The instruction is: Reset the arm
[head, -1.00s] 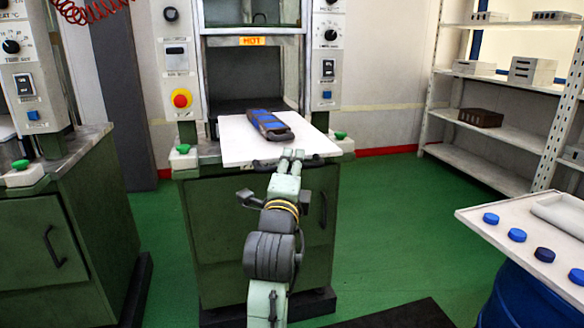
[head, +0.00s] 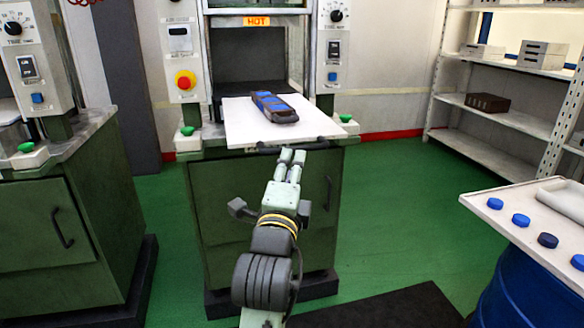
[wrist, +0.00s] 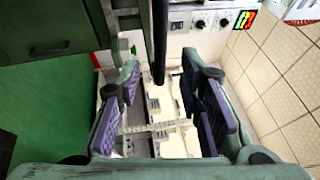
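My gripper (head: 291,156) is at the end of my arm, in front of the press's pale tray plate (head: 238,127). Its fingertips sit just below the plate's front edge and dark handle (head: 266,149) in the head view. In the wrist view its two padded fingers (wrist: 168,95) stand apart with nothing held between them. A dark bar (wrist: 159,45) shows there in line with the gap, and the fingers do not close on it. A dark mould with blue fillings (head: 274,107) lies on the plate, well beyond the fingertips.
The press's green cabinet (head: 215,235) stands behind my arm, and another machine (head: 60,215) is at left. At right are a bench (head: 492,215) with blue discs (head: 521,219), a blue drum (head: 520,295) and shelving (head: 505,120). Green floor is clear between press and bench.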

